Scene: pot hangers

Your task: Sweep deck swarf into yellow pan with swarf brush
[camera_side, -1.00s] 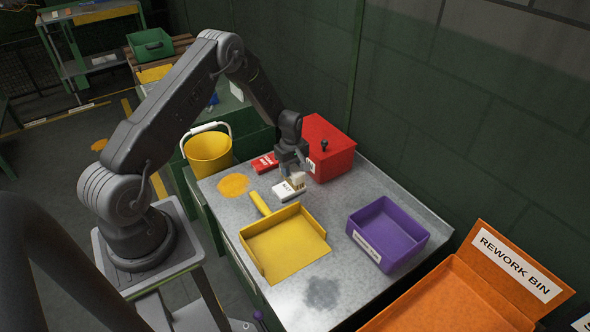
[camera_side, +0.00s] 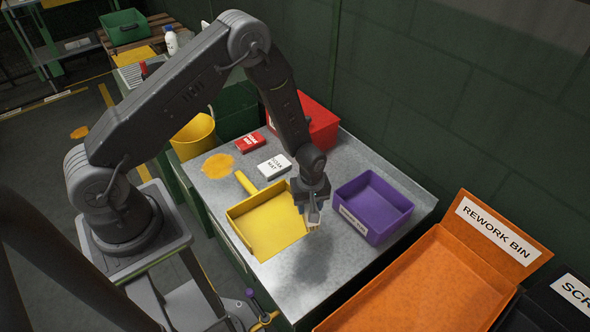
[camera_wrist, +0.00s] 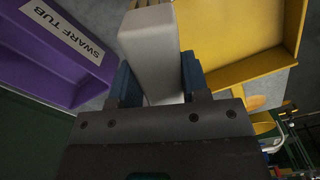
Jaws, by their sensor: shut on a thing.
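My gripper (camera_side: 313,200) is shut on a whitish block-like thing, seemingly the swarf brush (camera_wrist: 150,45), between its blue finger pads in the wrist view. The brush also shows small in the side view (camera_side: 314,216), just right of the yellow pan (camera_side: 268,226) and above the metal deck. The pan lies flat and looks empty, its handle pointing back left; in the wrist view it fills the upper right (camera_wrist: 238,45).
The purple swarf tub (camera_side: 372,207) stands close right of my gripper. A white box (camera_side: 274,166), a red packet (camera_side: 250,142) and a red case (camera_side: 322,132) are behind. An orange rework bin (camera_side: 440,285) is at right. The front deck is clear.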

